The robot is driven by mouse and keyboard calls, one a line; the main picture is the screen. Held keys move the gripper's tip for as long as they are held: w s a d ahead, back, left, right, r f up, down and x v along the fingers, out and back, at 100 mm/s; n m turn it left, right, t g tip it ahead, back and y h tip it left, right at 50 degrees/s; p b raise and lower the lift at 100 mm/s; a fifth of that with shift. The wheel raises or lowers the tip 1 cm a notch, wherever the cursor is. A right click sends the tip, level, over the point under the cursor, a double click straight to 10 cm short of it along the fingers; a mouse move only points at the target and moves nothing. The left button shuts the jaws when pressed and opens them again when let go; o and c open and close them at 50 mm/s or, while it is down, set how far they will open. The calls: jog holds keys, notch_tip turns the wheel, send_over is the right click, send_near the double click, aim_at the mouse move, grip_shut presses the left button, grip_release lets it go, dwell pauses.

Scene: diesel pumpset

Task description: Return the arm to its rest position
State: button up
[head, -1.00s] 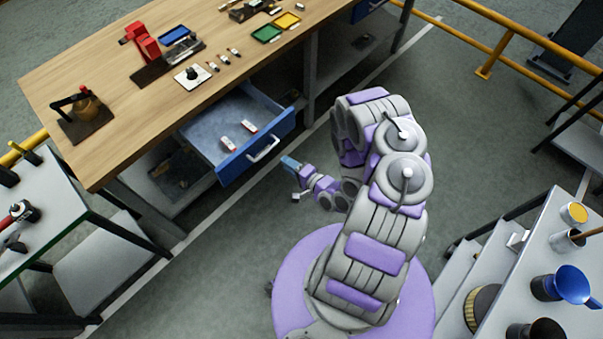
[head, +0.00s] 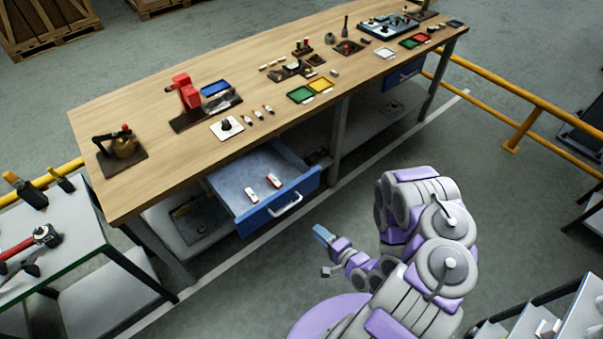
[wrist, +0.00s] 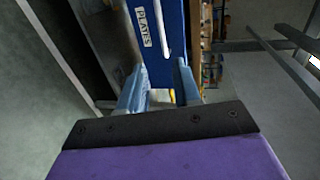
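My gripper (head: 324,238) is at the end of my folded grey and purple arm, in front of the workbench. It points toward the open blue drawer (head: 285,205) and is apart from it in the head view. In the wrist view my gripper (wrist: 160,85) shows two blue-grey fingers spread apart with nothing between them. Beyond the fingers is the blue drawer front (wrist: 160,30) with a label reading PLATES and a pale handle (wrist: 163,25).
The drawer stands pulled out from the wooden workbench (head: 180,150) and holds two small red and white items (head: 262,188). A tool cart (head: 65,245) stands at the left. Shelving (head: 560,325) is at the lower right. Yellow rails (head: 520,130) run at the right. Floor around my arm is clear.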

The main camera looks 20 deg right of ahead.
jog(key=w+d+r+n+g+h, duration=0.25)
jog(key=d+n+g+h, duration=0.35)
jog(key=d, duration=0.7)
jog(key=d+r+n+g+h, duration=0.3)
jog(key=d+r+g, duration=0.1)
jog(key=r, duration=1.2)
jog(key=s+a+r+g, duration=0.3)
jog(key=s+a+r, duration=0.6)
jog(key=a+r, duration=0.2)
jog(key=s+a+r+n+g+y, duration=0.1)
jog(key=s+a+r, duration=0.3)
jog(key=s+a, duration=0.4)
jog(key=s+a+r+n+g+y, duration=0.2)
jog(key=s+a+r+n+y, duration=0.1)
jog(key=s+a, duration=0.5)
jog(key=shift+s+r+n+g, duration=0.3)
jog(key=shift+s+r+n, duration=0.1)
jog(key=shift+r+n, duration=0.25)
